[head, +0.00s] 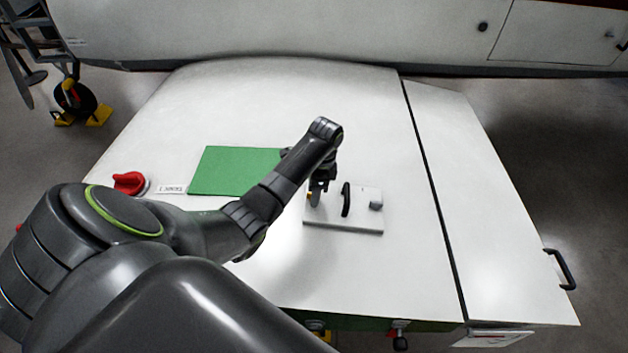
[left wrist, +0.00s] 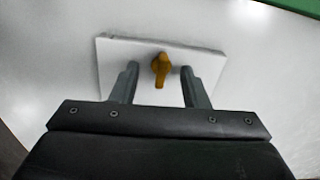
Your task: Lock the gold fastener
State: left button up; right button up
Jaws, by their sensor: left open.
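The gold fastener (left wrist: 160,69) is a small lever-shaped piece on a white plate (left wrist: 112,52), its narrow end pointing down in the left wrist view. In the head view only a sliver of it (head: 309,196) shows beside my left gripper (head: 318,194), which points down over the left part of the plate (head: 343,224). My left gripper is open. In the left wrist view its fingers (left wrist: 160,80) stand on either side of the fastener, with a visible gap to each side. Whether the fingertips are level with it I cannot tell. My right gripper is out of view.
A black upright handle (head: 346,199) and a grey knob (head: 376,205) stand on the same plate, close right of the gripper. The white surface beyond is clear.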

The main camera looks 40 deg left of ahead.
pick_arm(q)
jog(key=shift+w+d+r, duration=0.1)
jog(key=shift+w+r, duration=0.1)
jog(key=shift+r, duration=0.95)
jog(key=shift+w+r, duration=0.15)
jog(key=shift+r, duration=1)
jog(key=shift+f, duration=0.1)
